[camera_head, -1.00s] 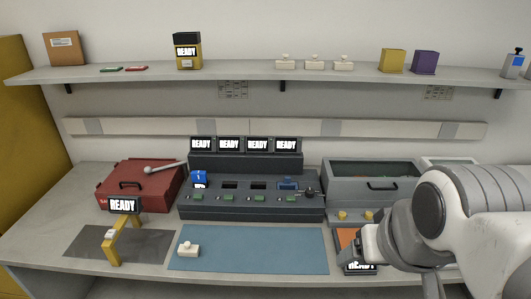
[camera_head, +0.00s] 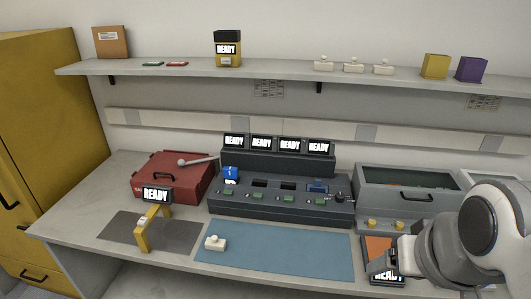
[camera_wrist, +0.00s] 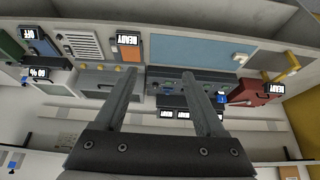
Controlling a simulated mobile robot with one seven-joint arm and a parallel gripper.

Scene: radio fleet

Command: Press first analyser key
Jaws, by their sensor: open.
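A dark console (camera_head: 280,204), which looks like the analyser, stands on the bench below several small READY screens (camera_head: 262,144). A row of green keys runs along its front; the leftmost key (camera_head: 228,192) is below a blue radio-like item (camera_head: 230,173) standing in the left bay. Another blue item (camera_head: 318,187) lies in the right bay. My gripper (camera_wrist: 158,71) is open and empty in the wrist view, with the console (camera_wrist: 172,84) beyond its fingers. In the head view my arm is at the right, apart from the keys; its fingertips are unclear there.
A red case (camera_head: 170,178) and a yellow stand with a READY screen (camera_head: 148,232) are left of the console. A grey lidded box (camera_head: 405,190) stands right. A shelf (camera_head: 285,70) runs above.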

